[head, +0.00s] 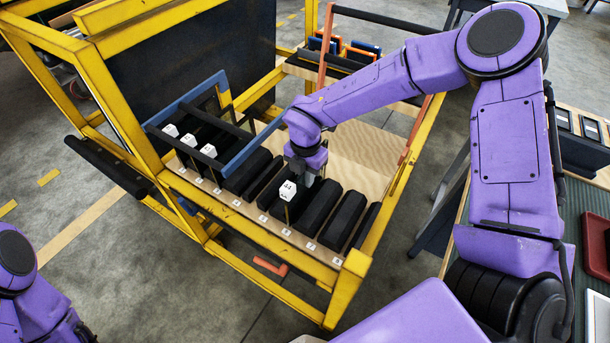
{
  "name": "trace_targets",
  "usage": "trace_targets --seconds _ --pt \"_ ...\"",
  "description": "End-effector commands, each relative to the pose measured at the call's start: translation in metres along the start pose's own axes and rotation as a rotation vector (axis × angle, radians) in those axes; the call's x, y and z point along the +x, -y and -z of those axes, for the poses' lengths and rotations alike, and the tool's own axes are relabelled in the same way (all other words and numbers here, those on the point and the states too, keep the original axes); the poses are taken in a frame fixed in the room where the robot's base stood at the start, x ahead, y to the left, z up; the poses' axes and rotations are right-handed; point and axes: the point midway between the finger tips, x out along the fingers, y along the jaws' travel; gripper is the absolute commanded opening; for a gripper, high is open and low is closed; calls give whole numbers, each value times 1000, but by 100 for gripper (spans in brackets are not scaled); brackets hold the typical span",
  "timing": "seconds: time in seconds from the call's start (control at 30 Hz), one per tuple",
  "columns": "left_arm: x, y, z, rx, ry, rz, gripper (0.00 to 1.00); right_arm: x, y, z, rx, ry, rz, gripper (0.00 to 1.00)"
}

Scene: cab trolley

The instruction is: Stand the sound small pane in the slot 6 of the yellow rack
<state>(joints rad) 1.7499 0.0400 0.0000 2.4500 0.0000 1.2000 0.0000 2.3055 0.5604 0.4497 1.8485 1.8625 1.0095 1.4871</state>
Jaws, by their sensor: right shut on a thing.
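The yellow rack (345,290) stands in the middle, with thick black dividers and small numbered labels along its front edge. My right gripper (303,175) is low over the rack, shut on what looks like a small pane seen nearly edge-on. A white cube tag (288,190) shows on a thin stem just in front of the gripper. The tag lines up with about the sixth label (286,231) from the left. The pane is mostly hidden by the gripper and dividers, so I cannot tell whether it rests on the rack's bottom. My left gripper is out of view.
Several white cube tags (188,140) stand in the rack's left slots, beside blue frame bars (255,146). Small blue and orange frames (362,50) stand at the back. A yellow upright (115,125) rises at left. A green-topped bench with a red tray (596,245) is at right.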

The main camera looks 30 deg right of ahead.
Motion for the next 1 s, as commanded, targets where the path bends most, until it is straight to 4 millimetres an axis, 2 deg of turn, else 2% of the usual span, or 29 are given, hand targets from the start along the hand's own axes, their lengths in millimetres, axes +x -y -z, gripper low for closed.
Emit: trace_targets --seconds 1.0 --pt "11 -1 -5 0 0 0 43 14 -1 0 0 0 -2 0"
